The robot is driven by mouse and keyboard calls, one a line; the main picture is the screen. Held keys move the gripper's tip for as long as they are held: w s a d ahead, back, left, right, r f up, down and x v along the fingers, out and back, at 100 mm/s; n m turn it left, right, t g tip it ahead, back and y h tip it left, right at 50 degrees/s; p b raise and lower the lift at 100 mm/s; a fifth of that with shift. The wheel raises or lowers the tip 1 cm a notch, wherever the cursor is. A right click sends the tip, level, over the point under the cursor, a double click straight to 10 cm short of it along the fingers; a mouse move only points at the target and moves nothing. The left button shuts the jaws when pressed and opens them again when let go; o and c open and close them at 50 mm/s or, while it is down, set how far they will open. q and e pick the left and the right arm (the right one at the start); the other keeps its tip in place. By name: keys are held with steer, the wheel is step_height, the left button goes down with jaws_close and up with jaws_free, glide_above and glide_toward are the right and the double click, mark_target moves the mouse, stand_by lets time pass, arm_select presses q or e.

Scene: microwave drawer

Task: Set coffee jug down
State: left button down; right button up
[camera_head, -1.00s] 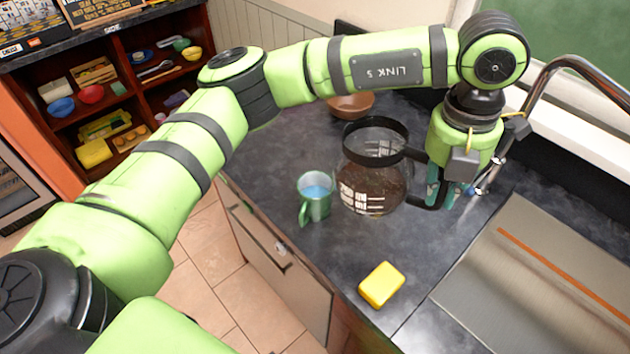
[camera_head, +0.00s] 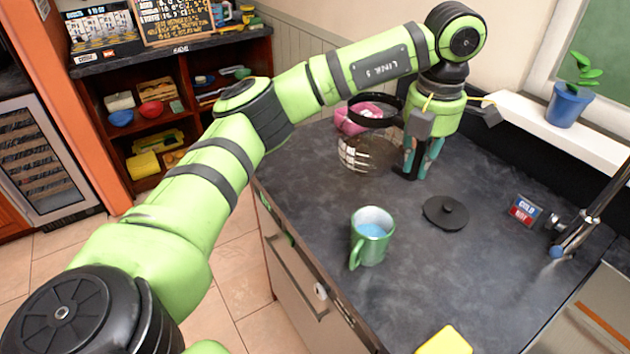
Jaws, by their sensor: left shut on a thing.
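The glass coffee jug (camera_head: 369,154) with its black rim stands upright at the far part of the dark counter (camera_head: 420,280). My left gripper (camera_head: 413,170) is at the jug's right side, shut on its black handle. The jug's base looks at or very near the counter top; I cannot tell whether it touches. The jug looks mostly clear in this view. My right gripper is not in view.
A green mug (camera_head: 371,238) with blue contents stands nearer on the counter. A black lid (camera_head: 446,212) lies to its right. A pink bowl (camera_head: 352,120) sits behind the jug. A yellow block (camera_head: 446,343) is at the front. Bare counter lies between mug and jug.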

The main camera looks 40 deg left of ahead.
mark_target(390, 136)
arm_select(q)
steer(key=a, duration=0.2)
steer(key=a+f, duration=0.1)
steer(key=a, duration=0.1)
steer(key=w+a+b, duration=0.1)
steer(key=a, duration=0.1)
steer(key=shift+a+f, duration=0.15)
steer(key=shift+a, duration=0.15)
steer(key=a+f+p, duration=0.1)
steer(key=a+f, duration=0.2)
steer(key=a+f+p, duration=0.2)
steer(key=a+f, duration=0.2)
steer(key=s+a+f+p, duration=0.1)
steer(key=a+f, duration=0.2)
steer(key=a, duration=0.1)
steer(key=shift+f, duration=0.25)
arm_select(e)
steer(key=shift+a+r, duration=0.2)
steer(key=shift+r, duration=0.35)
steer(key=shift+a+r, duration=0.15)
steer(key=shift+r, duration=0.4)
arm_select(q)
steer(key=shift+d, duration=0.1)
steer(key=shift+f, duration=0.15)
steer(key=c, duration=1.3)
jaws_free()
steer(key=shift+s, duration=0.1)
steer(key=shift+o, duration=0.5)
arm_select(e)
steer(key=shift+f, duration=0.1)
